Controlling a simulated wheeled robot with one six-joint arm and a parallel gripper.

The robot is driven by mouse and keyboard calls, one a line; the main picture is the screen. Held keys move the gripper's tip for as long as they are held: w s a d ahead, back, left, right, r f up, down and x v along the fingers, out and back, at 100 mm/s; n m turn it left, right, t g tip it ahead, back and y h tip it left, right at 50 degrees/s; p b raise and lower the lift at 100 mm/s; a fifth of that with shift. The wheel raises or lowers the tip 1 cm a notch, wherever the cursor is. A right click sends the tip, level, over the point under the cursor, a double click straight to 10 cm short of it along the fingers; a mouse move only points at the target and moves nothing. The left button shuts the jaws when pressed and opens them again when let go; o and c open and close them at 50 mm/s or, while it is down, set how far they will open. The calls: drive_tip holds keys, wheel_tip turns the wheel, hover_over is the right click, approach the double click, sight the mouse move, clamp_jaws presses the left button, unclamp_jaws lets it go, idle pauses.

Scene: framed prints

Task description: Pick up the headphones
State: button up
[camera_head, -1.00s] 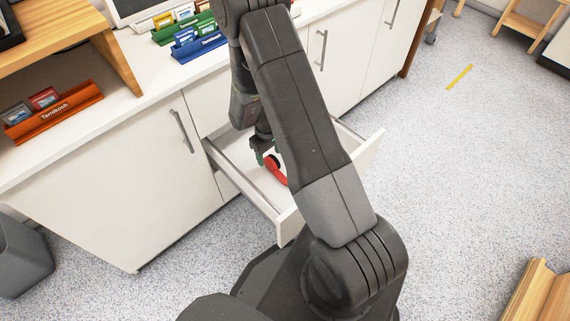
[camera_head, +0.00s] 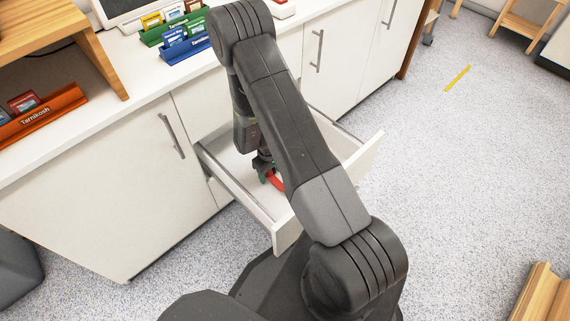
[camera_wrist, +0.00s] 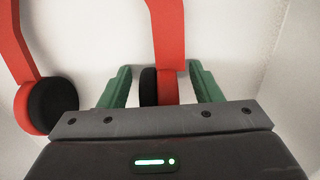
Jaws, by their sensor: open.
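The red headphones (camera_head: 276,181) with black ear pads lie in the open white drawer, mostly hidden behind my arm in the head view. In the wrist view, the red headphones (camera_wrist: 168,35) show one ear cup between my green fingers and the other cup off to the left. My gripper (camera_wrist: 159,67) is open, with one finger on each side of the near ear cup. Gaps show between the fingers and the cup. In the head view my gripper (camera_head: 263,170) is down inside the drawer. The top of the headband is out of the wrist view.
The drawer's front panel (camera_head: 334,187) and side walls surround my gripper. Above it is a white counter (camera_head: 148,92) with a green card holder (camera_head: 152,40), a blue card holder (camera_head: 187,49) and an orange card holder (camera_head: 40,118). The floor at right is largely clear.

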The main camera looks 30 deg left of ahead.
drive_tip(key=c, duration=1.2)
drive_tip(key=shift+o, duration=0.2)
drive_tip(key=shift+r, duration=0.15)
